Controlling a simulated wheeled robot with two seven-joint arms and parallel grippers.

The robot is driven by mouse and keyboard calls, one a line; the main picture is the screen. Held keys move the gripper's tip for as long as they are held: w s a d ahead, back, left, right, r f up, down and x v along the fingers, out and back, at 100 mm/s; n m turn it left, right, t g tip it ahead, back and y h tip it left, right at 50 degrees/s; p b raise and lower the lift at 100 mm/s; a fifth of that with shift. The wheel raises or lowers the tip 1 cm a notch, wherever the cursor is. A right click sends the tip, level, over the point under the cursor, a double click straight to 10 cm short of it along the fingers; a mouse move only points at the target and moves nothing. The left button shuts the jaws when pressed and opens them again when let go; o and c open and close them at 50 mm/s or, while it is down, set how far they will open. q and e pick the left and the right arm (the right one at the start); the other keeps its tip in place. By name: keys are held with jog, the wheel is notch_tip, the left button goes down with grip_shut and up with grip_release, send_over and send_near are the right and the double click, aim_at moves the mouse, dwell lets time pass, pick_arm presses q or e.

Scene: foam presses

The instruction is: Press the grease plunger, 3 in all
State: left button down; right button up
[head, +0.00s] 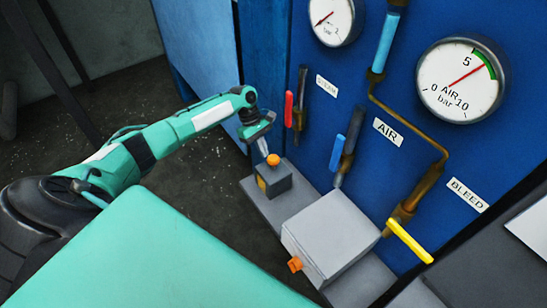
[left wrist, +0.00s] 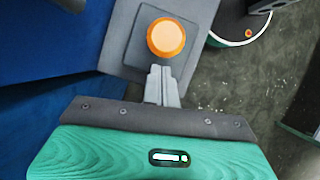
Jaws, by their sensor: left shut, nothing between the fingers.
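The grease plunger shows as an orange round knob (head: 273,160) on top of a small dark grey box (head: 276,181) with a yellow mark on its side. The box stands on a grey ledge at the foot of the blue panel. My left gripper (head: 263,147) is shut and empty, pointing down right by the knob. In the left wrist view the closed fingertips (left wrist: 160,69) lie at the near edge of the orange knob (left wrist: 166,38). I cannot tell whether they touch it. My right gripper is not in view.
A larger grey box (head: 330,232) with an orange part (head: 295,265) stands nearer on the ledge. The blue panel carries a red handle (head: 288,109), a blue handle (head: 337,152), a yellow handle (head: 409,241), pipes and an air gauge (head: 461,80). Open floor lies left of the ledge.

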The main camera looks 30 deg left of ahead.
pick_arm(q)
jog(key=b+v, duration=0.4)
jog(key=v, duration=0.9)
jog(key=shift+a, duration=0.25)
